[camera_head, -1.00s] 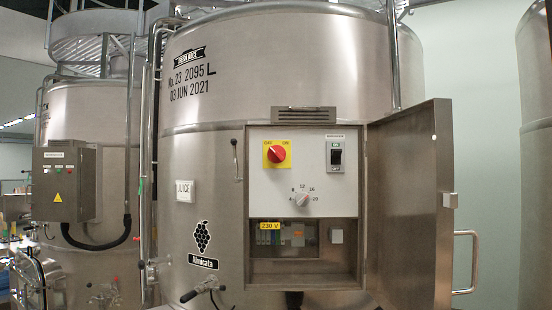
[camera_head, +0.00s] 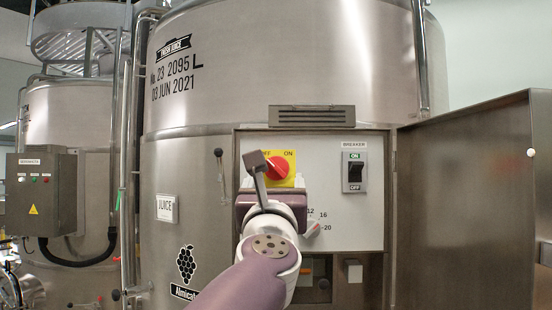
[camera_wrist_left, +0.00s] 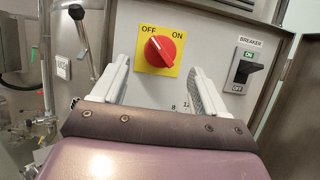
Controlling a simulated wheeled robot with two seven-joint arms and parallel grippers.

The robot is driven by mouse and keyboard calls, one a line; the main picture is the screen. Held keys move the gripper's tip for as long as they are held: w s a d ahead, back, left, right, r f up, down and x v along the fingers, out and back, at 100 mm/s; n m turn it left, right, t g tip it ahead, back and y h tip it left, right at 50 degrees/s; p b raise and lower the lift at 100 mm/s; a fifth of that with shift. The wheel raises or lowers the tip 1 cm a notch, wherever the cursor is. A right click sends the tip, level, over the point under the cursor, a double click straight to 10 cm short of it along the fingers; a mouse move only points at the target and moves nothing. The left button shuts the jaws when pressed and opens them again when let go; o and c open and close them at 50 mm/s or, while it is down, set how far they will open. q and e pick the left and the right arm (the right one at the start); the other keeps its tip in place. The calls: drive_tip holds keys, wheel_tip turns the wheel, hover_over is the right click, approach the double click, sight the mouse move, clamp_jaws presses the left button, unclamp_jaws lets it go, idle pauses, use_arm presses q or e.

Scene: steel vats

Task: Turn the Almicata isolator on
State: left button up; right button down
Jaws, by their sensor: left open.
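The red rotary isolator knob (camera_head: 278,167) sits on a yellow plate marked OFF and ON, on the white panel of the Almicata vat (camera_head: 200,240). In the left wrist view the knob (camera_wrist_left: 160,50) has its white mark pointing up-left, toward OFF. My left gripper (camera_wrist_left: 150,85) is open, its two fingers apart on either side below the knob, with nothing between them. In the head view my left gripper (camera_head: 262,175) is in front of the panel and covers part of the yellow plate. I cannot tell whether it touches the panel. My right gripper is not in view.
A black breaker switch (camera_head: 355,172) is right of the knob. A numbered dial (camera_head: 312,228) is below, partly hidden by my arm. The open steel cabinet door (camera_head: 465,200) stands at the right. A second vat (camera_head: 70,120) with a control box (camera_head: 38,190) is at the left.

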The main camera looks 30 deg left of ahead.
sight(276, 172)
use_arm(q)
drive_tip(key=p+x, duration=0.1)
drive_tip(key=x, duration=0.3)
drive_tip(key=shift+f, duration=0.1)
drive_tip(key=shift+w+a, duration=0.15)
drive_tip(key=shift+w, duration=0.1)
drive_tip(key=shift+r, duration=0.3)
drive_tip(key=shift+f, duration=0.1)
drive_tip(key=shift+w, duration=0.15)
drive_tip(key=c, duration=1)
drive_tip(key=shift+c, duration=0.2)
